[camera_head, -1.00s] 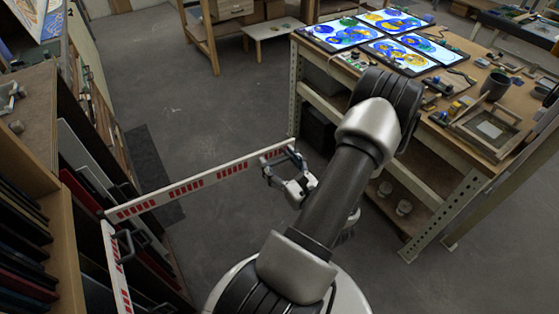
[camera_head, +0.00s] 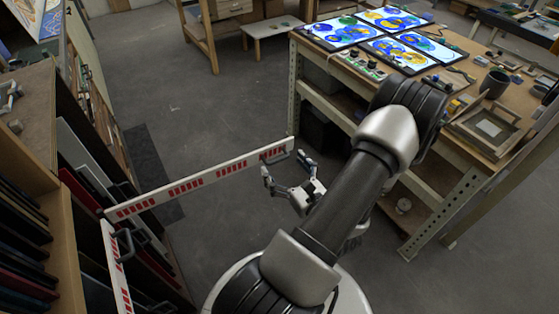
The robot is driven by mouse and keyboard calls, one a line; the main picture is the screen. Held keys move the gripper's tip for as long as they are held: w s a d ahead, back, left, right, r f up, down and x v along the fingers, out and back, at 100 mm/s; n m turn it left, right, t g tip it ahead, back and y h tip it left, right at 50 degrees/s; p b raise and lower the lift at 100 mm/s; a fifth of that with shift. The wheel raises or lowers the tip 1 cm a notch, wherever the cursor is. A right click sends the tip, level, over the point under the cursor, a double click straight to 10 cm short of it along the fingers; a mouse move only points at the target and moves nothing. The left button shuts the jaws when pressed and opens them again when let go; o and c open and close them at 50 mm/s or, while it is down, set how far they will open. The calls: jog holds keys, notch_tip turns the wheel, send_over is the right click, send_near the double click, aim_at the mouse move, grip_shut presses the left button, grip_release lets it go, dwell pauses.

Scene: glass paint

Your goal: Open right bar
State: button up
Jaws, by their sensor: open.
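The right bar (camera_head: 200,182) is white with red stripes. It reaches out across the aisle from the shelving on the left to near the workbench leg. A dark handle (camera_head: 281,155) sits at its far end. My gripper (camera_head: 286,166) is open and empty, just below that handle, with its fingers apart and pointing toward the bar. A small gap shows between the fingers and the handle. The left bar (camera_head: 118,280), also white and red, runs down along the shelving at the lower left, with its own dark handle (camera_head: 126,244).
The workbench (camera_head: 455,105) on the right holds lit glass panels (camera_head: 383,33), a dark cup (camera_head: 496,83) and wooden frames (camera_head: 488,128). My arm passes close to its edge. Shelving (camera_head: 62,235) with upright panels lines the left. The grey floor beyond the right bar is clear.

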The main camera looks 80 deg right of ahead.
jog(key=v, duration=0.4)
jog(key=shift+s+a, duration=0.2)
jog(key=shift+a, duration=0.05)
dwell(0.3)
